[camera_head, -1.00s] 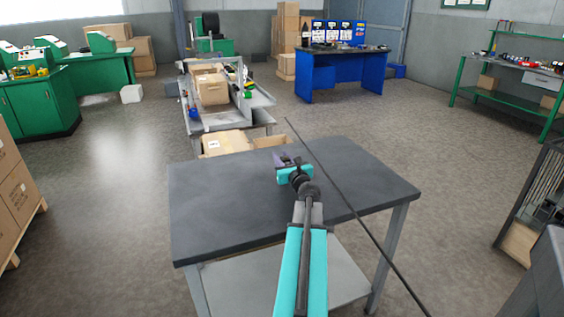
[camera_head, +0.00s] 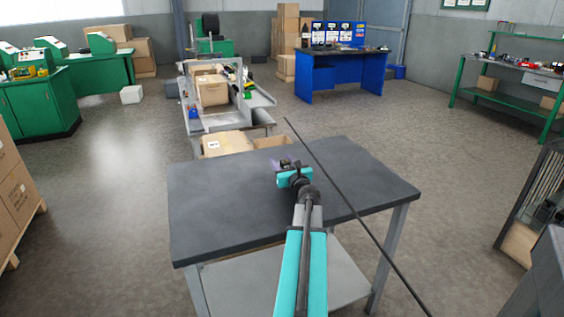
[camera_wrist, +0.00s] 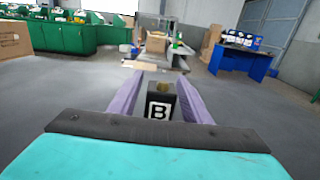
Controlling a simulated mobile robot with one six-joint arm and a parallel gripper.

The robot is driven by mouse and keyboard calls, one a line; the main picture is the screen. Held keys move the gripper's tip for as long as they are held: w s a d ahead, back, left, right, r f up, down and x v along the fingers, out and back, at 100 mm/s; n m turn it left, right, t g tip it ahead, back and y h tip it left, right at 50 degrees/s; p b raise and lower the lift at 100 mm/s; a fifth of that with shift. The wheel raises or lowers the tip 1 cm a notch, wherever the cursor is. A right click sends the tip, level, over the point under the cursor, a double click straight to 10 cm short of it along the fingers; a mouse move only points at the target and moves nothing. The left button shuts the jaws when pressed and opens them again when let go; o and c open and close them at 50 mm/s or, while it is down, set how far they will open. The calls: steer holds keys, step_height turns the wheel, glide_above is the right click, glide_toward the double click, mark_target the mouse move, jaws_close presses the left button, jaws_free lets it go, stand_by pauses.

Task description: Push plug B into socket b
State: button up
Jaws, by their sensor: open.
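Plug B (camera_wrist: 158,108) is a small dark block with a white label reading B and a brassy, round detail at its far end. It sits between the two purple fingers of my gripper (camera_wrist: 162,98) in the wrist view. The fingers are open, one on each side; dark gaps show beside the block, and I cannot tell whether either finger touches it. In the head view my gripper (camera_head: 283,162) is low at the far part of the grey table (camera_head: 225,200), with a small dark block by it. I cannot make out socket b in either view.
The rest of the grey tabletop is bare. Behind it stands a cart (camera_head: 228,118) with cardboard boxes. A blue workbench (camera_head: 340,75) is farther back. A thin dark rod or cable crosses the head view on the right side of my arm.

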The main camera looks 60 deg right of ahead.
mark_target(286, 166)
steer(key=shift+r, duration=0.2)
steer(key=v, duration=0.9)
steer(key=shift+w, duration=0.1)
steer(key=shift+s+a, duration=0.15)
steer(key=shift+s, duration=0.05)
steer(key=shift+p, duration=0.95)
steer(key=p+v, duration=0.2)
steer(key=p, duration=0.3)
steer(key=shift+s+a+f+p, duration=0.1)
steer(key=shift+s+a+p, duration=0.15)
steer(key=shift+p, duration=0.6)
